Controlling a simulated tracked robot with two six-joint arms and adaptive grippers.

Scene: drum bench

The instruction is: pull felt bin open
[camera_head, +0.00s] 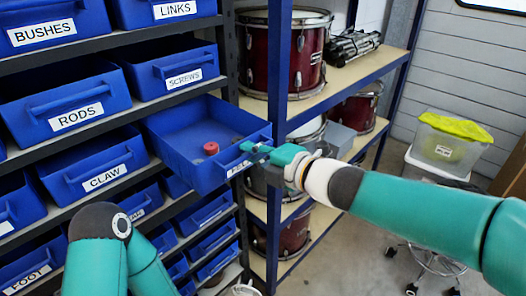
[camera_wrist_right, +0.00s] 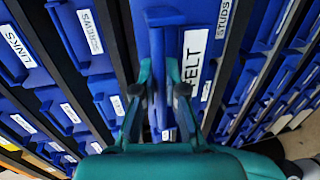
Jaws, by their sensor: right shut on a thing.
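The blue felt bin (camera_head: 170,125) is slid well out of the rack in the head view, with its open top showing. My right gripper (camera_head: 256,151) is shut on the bin's front handle. In the wrist view the fingers (camera_wrist_right: 162,92) sit on both sides of the blue handle bar (camera_wrist_right: 158,45). My left arm shows at the bottom left, but its gripper is out of view.
Blue bins, including SCREWS (camera_head: 165,78), RODS (camera_head: 65,105) and CLAW (camera_head: 92,170), fill the dark rack around it. A blue post (camera_head: 277,110) of the drum shelf stands close to the right of the open bin. A clear tub (camera_head: 445,145) stands farther right.

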